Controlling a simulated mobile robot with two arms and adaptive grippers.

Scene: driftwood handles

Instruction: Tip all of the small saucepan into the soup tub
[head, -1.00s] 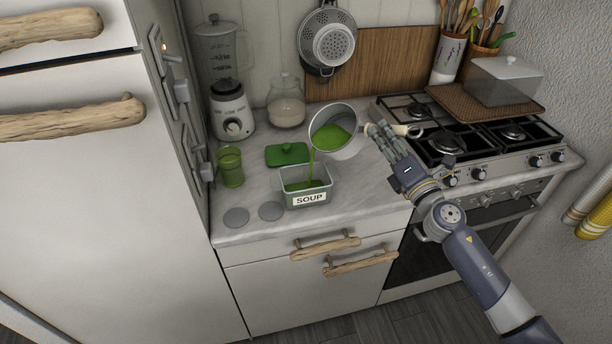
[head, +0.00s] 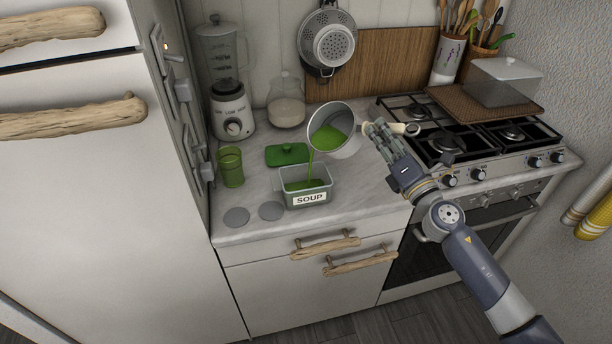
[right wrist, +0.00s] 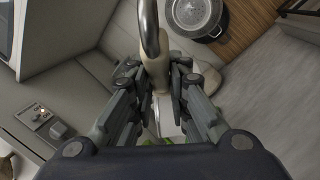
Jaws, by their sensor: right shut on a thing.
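The small saucepan (head: 343,139) is tilted to the left above the counter, with green soup inside. A thin green stream falls from its lip into the soup tub (head: 308,199), a clear box labelled SOUP with green soup in it. My right gripper (head: 376,129) is shut on the saucepan's handle, to the right of the pan. In the right wrist view the pale handle (right wrist: 158,75) runs between the fingers; the pan's inside is hidden there. My left gripper is not in view.
A green lid (head: 287,154) lies behind the tub. A blender (head: 231,110) and glass jar (head: 286,111) stand at the back; the gas stove (head: 445,135) is right.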

